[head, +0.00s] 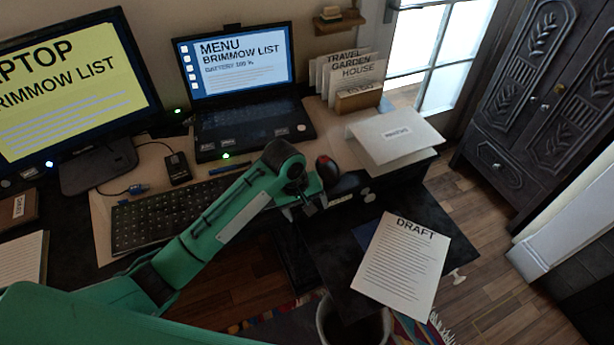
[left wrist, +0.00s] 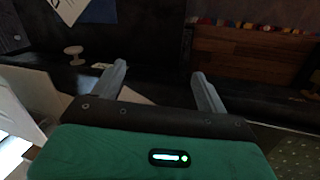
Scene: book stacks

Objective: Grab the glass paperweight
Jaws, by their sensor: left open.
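I cannot make out a glass paperweight in either view. My left gripper (head: 312,206) reaches in from the left on a green arm and hangs over the desk's front edge, beside a dark red and black rounded object (head: 327,168) that looks like a mouse. In the left wrist view the two grey fingers (left wrist: 160,86) are spread apart with nothing held between them. My arm hides part of the desk. My right gripper is not in view.
A laptop (head: 250,131), a monitor (head: 70,85) and a keyboard (head: 165,215) crowd the desk. White papers (head: 395,138) lie at its right end. A DRAFT sheet (head: 402,265) lies on a dark lower surface, above a bin (head: 325,325). Wooden floor is open to the right.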

